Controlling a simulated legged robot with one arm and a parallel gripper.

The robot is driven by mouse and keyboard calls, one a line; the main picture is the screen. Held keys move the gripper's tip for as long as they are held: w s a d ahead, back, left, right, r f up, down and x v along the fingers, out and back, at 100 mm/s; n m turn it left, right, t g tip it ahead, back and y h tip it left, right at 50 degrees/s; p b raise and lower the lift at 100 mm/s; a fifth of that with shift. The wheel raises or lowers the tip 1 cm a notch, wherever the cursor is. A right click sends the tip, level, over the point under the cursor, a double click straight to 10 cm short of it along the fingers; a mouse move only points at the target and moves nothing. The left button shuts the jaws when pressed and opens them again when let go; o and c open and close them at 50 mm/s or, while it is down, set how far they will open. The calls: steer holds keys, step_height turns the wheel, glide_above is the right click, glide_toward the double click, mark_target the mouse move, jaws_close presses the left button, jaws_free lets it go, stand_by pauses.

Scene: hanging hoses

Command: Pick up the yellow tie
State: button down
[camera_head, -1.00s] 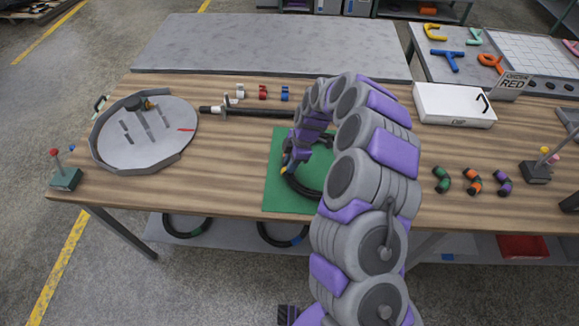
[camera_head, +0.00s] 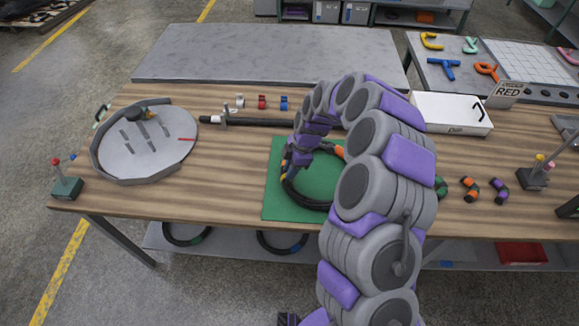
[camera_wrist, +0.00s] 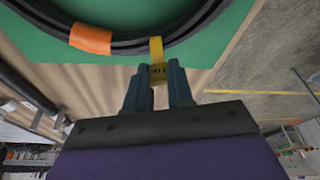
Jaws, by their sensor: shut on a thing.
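The yellow tie (camera_wrist: 156,49) is a short yellow strap on a black coiled hose (camera_wrist: 125,44), with dark marks near its end. My gripper (camera_wrist: 158,72) is shut on the end of the tie, with the strap between its two blue-grey fingertips. The hose stays just beyond the fingers in the wrist view. In the head view the hose (camera_head: 308,203) is at the green mat (camera_head: 276,205), and my arm covers part of it. My gripper (camera_head: 292,165) is at the hose's left side there, and its fingertips are too small to make out.
An orange tie (camera_wrist: 91,38) is also on the hose. A grey round tray (camera_head: 150,160) stands at the left of the wooden table (camera_head: 225,190). A black rod (camera_head: 260,122) lies behind the mat. A white box (camera_head: 450,113) is at the right. Table between tray and mat is clear.

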steer(key=s+d+p, duration=0.1)
steer(key=s+d, duration=0.1)
steer(key=s, duration=0.5)
steer(key=s+d+r+p, duration=0.1)
steer(key=s, duration=0.6)
steer(key=shift+d+r, duration=0.15)
steer(key=shift+d, duration=0.25)
steer(key=c, duration=1.6)
jaws_free()
jaws_close()
